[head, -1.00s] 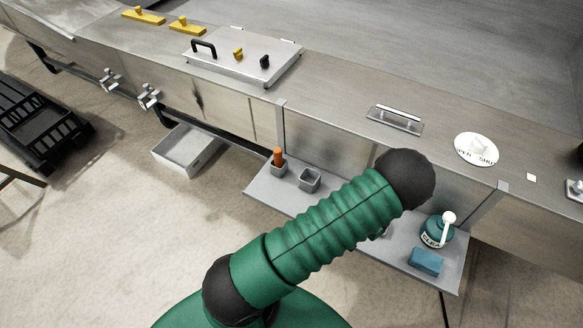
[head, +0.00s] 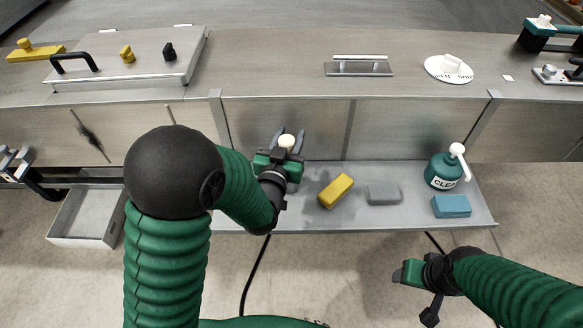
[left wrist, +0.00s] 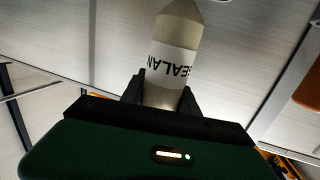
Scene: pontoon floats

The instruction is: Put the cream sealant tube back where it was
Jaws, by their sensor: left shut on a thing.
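The cream sealant tube (head: 287,141) is in my left gripper (head: 288,148), over the left part of the grey shelf (head: 320,220). In the left wrist view the tube (left wrist: 176,62) is pale, with a pointed end and a white label reading "SEALAN". The left gripper (left wrist: 161,95) is shut on its lower part there. The small grey cups at the shelf's left end are hidden behind my left arm. My right gripper (head: 402,273) is over the floor in front of the shelf, apart from everything; its fingers are unclear.
On the shelf lie a yellow block (head: 336,190), a grey block (head: 383,194) and a blue block (head: 451,206), with a teal pump bottle (head: 442,170) at the right. A metal counter (head: 280,65) runs behind. An open tray (head: 88,215) is at the lower left.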

